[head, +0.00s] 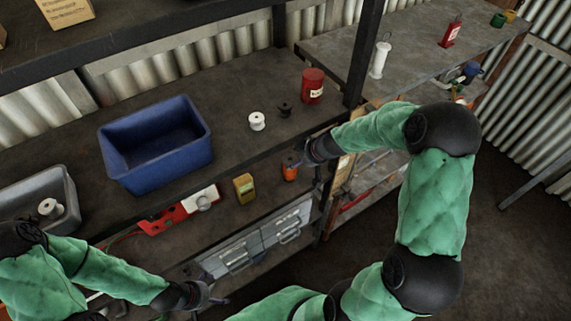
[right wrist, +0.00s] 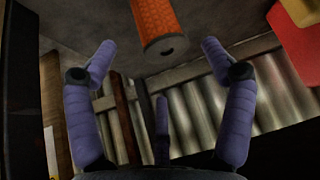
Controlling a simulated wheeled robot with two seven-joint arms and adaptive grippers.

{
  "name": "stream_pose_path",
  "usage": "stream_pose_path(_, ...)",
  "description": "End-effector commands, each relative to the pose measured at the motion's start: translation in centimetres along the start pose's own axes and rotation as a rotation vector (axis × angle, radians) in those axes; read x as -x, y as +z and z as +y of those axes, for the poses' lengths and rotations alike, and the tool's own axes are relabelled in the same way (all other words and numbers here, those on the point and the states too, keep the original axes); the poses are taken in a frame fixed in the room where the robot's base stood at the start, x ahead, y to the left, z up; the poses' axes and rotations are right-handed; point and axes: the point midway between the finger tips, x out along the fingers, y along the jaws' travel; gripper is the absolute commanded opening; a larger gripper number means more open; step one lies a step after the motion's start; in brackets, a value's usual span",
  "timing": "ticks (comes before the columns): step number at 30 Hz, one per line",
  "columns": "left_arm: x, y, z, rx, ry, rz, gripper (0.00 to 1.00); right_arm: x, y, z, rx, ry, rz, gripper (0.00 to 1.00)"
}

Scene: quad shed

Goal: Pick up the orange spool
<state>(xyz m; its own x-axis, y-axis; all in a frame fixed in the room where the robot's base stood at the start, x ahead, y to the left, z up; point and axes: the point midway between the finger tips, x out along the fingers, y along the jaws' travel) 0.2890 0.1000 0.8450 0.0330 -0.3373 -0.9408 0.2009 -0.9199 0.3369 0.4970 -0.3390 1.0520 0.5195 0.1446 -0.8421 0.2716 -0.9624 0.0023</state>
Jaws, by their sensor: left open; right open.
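The orange spool (head: 290,171) stands on the lower shelf, just left of my right gripper (head: 312,162). In the right wrist view the orange spool (right wrist: 163,24) shows its ribbed orange side and a dark end with a hole. It lies ahead of the open fingers of my right gripper (right wrist: 158,58), roughly centred between them and not visibly touched. My left gripper (head: 208,297) is open at the bottom of the head view, in front of the drawers and away from the spool. Its fingers are small and dark there.
A yellow box (head: 244,188) and a red device (head: 180,210) stand left of the spool. A blue bin (head: 157,145), white spool (head: 257,121), dark spool (head: 285,108) and red can (head: 313,86) are on the surface above. A dark post (head: 364,55) rises nearby.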

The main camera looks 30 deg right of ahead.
Motion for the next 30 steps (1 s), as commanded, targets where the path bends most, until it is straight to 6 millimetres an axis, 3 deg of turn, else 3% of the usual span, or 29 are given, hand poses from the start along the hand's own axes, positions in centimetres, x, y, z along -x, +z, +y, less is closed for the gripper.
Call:
stream_pose_path(15, -0.9, 0.0, -0.3, -0.001, 0.000, -0.002, 0.97, -6.2, -0.1, -0.3, -0.002, -0.001, -0.002, 0.82)
stream_pose_path(25, -0.9, 0.0, -0.3, -0.001, 0.000, -0.002, 0.97, -6.7, -0.1, -0.3, -0.001, -0.001, -0.002, 0.82)
stream_pose_path(30, -0.9, 0.0, -0.3, -0.001, 0.000, -0.002, 0.97, -6.7, -0.1, -0.4, -0.001, -0.001, -0.002, 0.34)
